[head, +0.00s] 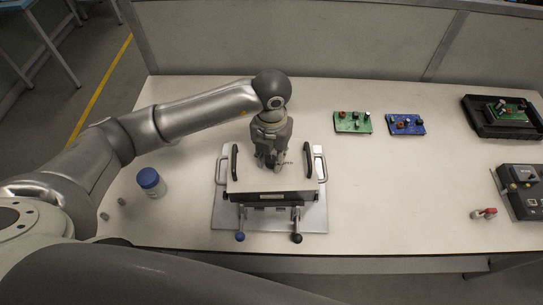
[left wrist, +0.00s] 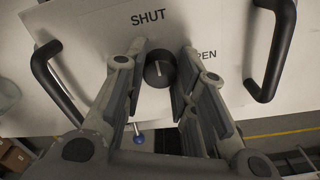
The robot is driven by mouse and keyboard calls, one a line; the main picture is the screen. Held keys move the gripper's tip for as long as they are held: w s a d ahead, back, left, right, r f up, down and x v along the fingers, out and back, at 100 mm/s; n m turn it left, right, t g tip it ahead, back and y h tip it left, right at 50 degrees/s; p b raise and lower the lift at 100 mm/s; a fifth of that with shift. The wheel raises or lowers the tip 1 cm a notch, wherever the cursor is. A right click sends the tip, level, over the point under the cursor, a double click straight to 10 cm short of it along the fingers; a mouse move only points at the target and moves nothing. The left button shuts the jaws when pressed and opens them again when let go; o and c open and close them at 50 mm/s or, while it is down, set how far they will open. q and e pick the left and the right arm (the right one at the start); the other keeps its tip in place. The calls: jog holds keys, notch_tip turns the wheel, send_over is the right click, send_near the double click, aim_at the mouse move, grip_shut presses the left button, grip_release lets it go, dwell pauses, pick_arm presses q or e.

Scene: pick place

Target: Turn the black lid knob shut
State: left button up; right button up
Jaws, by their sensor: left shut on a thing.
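The black lid knob (left wrist: 160,68) sits on the white lid (left wrist: 100,45) between the fingers of my left gripper (left wrist: 160,80) in the left wrist view. My left gripper, also in the head view (head: 270,163), is shut on the knob from above. The knob's white line points roughly at the printed word SHUT (left wrist: 148,17). The word OPEN (left wrist: 207,79) is partly hidden by a finger. In the head view the knob is hidden by the gripper. The lid (head: 250,183) tops a box on a grey metal plate (head: 225,217). My right gripper is not in view.
Black handles (head: 234,162) flank the knob. A blue-knobbed lever (head: 240,237) and a black-knobbed lever (head: 296,238) stick out in front. A blue-capped jar (head: 150,182) stands left. Green (head: 352,123) and blue (head: 405,125) circuit boards lie behind right.

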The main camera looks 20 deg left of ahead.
aim_at(271, 160)
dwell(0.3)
pick_arm(q)
jog(key=o, duration=1.1)
jog(key=shift+r, duration=0.15)
notch_tip(271, 160, up, 12)
jog(key=shift+f, duration=0.1)
dwell(0.3)
